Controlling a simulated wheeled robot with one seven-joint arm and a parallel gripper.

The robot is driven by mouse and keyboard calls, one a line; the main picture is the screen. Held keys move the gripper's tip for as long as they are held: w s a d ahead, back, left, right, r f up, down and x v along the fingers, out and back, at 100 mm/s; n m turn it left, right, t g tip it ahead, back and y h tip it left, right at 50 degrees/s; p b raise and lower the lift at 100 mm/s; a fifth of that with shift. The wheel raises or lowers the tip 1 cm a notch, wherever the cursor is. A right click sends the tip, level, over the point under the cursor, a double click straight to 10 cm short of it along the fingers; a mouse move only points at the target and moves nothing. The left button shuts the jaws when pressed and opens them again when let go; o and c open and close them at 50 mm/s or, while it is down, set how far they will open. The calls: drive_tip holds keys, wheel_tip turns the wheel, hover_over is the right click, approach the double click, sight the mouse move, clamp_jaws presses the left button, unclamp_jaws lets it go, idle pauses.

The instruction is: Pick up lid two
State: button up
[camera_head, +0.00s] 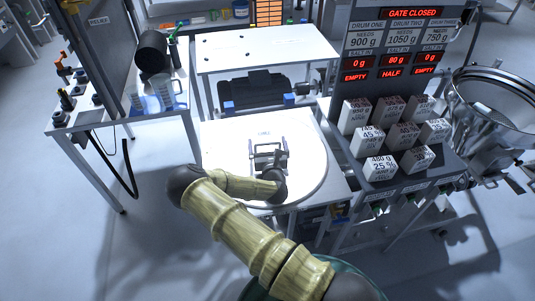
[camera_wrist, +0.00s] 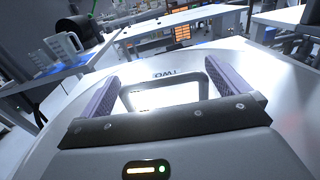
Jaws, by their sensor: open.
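Lid two (camera_head: 228,165) is a large, pale round disc lying flat on a white table in the head view. An upright, frame-like handle (camera_head: 264,145) stands near the lid's middle. My gripper (camera_head: 268,154) is low over the lid at this handle. In the wrist view my gripper (camera_wrist: 163,77) is open, with one purple-grey finger on each side of the handle. Whether either finger touches the handle is unclear.
A sloped panel with several labelled white blocks (camera_head: 385,138) stands close on the right, below red displays (camera_head: 393,61). A steel hopper (camera_head: 485,105) is beyond it. A side table (camera_head: 85,122) with jugs stands left. A dark machine (camera_head: 257,88) sits behind the lid.

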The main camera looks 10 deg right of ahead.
idle(0.3)
drive_tip(key=shift+r, duration=0.1)
drive_tip(key=c, duration=1.7)
drive_tip(key=shift+c, duration=0.2)
wheel_tip(320, 180, up, 10)
drive_tip(key=shift+r+b, duration=0.1)
drive_tip(key=shift+b, duration=0.35)
